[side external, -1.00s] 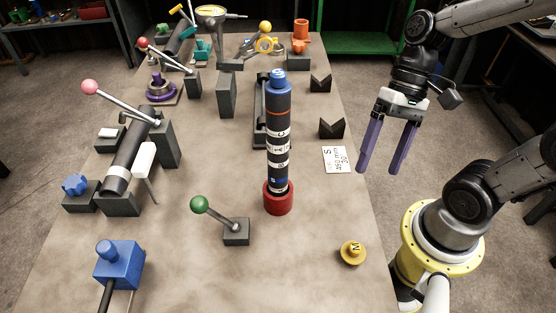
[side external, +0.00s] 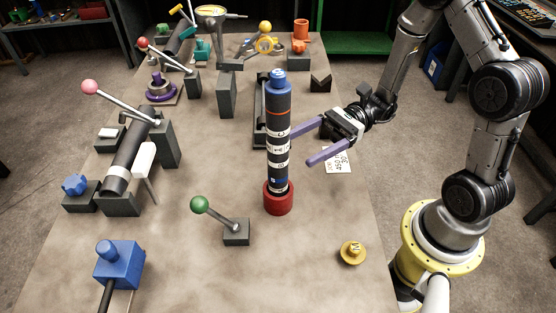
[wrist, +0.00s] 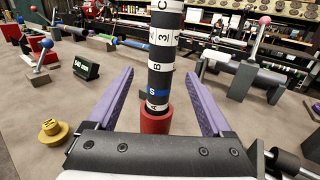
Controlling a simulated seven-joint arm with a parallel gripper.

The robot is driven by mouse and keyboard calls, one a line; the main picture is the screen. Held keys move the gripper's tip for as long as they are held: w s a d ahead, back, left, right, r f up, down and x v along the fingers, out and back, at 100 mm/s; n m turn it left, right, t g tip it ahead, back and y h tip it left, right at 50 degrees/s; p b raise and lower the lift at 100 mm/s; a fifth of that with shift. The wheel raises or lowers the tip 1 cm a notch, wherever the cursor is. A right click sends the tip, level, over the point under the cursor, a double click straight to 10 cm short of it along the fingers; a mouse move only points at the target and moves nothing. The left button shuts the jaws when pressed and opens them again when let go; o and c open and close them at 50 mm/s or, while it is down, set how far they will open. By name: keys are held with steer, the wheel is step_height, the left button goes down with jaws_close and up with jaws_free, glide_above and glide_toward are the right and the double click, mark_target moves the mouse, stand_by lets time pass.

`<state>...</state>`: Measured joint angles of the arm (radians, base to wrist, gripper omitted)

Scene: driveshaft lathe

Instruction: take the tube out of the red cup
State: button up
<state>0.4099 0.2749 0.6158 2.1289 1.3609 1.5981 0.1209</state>
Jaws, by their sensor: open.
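The tube (side external: 278,120) is black with white lettered bands and a blue cap. It stands upright in the red cup (side external: 278,200) on the bench. In the wrist view the tube (wrist: 164,50) rises between and beyond the two purple fingers, and the red cup (wrist: 155,122) shows at its foot. My gripper (side external: 307,146) is open and empty. It points at the tube from the right in the side view, at about the middle of the tube's height. One fingertip is partly hidden at the tube's edge. I cannot tell whether it touches.
A green-knobbed lever (side external: 236,230) stands in front of the cup to the left, and a yellow knob (side external: 352,252) lies to the right. A dark V-block (side external: 320,83) and a tall grey block (side external: 227,94) stand behind. The front middle of the bench is clear.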

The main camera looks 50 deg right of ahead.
mark_target(269, 160)
steer(key=shift+w+a+r, duration=0.1)
steer(key=shift+w+a, duration=0.25)
steer(key=shift+a, duration=1.2)
steer(key=shift+w+a+r, duration=0.1)
steer(key=shift+w+a, duration=0.25)
steer(key=shift+a, duration=1.25)
steer(key=shift+w+a+r, duration=0.1)
steer(key=shift+w+a, duration=0.25)
steer(key=shift+a, duration=1.2)
jaws_close()
